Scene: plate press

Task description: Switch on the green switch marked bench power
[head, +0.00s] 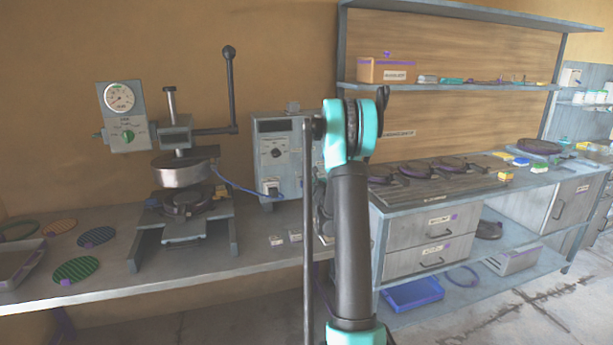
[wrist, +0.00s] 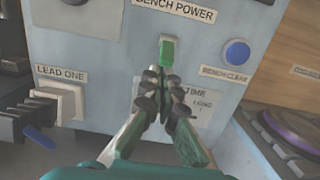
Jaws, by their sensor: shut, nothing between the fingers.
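The green switch (wrist: 166,52) sits on the front of a grey control box, under the label BENCH POWER (wrist: 175,9) in the wrist view. It looks like a small upright green lever or rocker; I cannot tell its on or off position. My gripper (wrist: 160,78) is shut and empty, its dark fingertips just below the switch. I cannot tell whether they touch it. In the head view the control box (head: 268,150) stands on the bench right of the press. My arm hides its right side, and the switch and gripper cannot be made out there.
On the box, a blue button (wrist: 237,52) marked BENCH CLEAR lies right of the switch. A plug in a socket (wrist: 70,103) marked LEAD ONE lies lower left. The plate press (head: 182,175) with its tall lever stands left of the box. A hotplate counter (head: 430,187) is to the right.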

